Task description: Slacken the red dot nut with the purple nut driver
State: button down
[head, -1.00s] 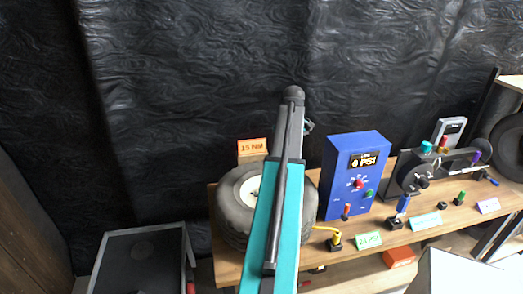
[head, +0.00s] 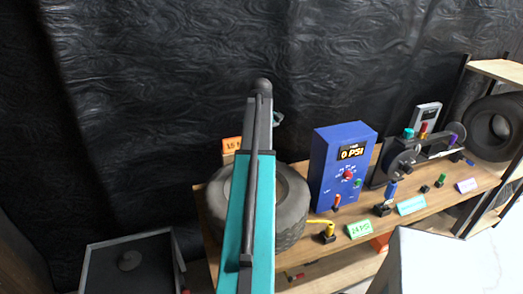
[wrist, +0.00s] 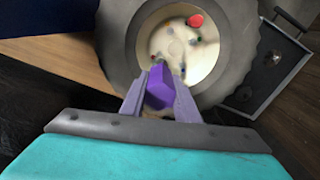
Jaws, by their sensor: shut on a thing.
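My gripper (wrist: 160,105) is shut on the purple nut driver (wrist: 158,88), which shows as a purple block between the two fingers in the wrist view. Ahead of it is the wheel, a grey tyre (wrist: 120,40) around a cream hub (wrist: 180,50). In the head view my arm hides the gripper and part of the tyre (head: 290,205).
The wheel lies on a wooden bench (head: 400,225) with a blue pressure box (head: 340,165) reading 0 PSI, a black rig (head: 400,165) and several coloured tools and labels to the right. An orange 15 NM sign (head: 231,145) stands behind it. A dark tray (head: 130,262) is at lower left.

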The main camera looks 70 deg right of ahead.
jog(key=shift+s+r, duration=0.1)
jog(key=shift+f+b, duration=0.65)
jog(key=shift+f, duration=1.7)
jog(key=m, duration=1)
jog(key=shift+m, duration=0.4)
jog(key=m, duration=0.4)
jog(key=shift+m, duration=0.4)
jog(key=m, duration=0.5)
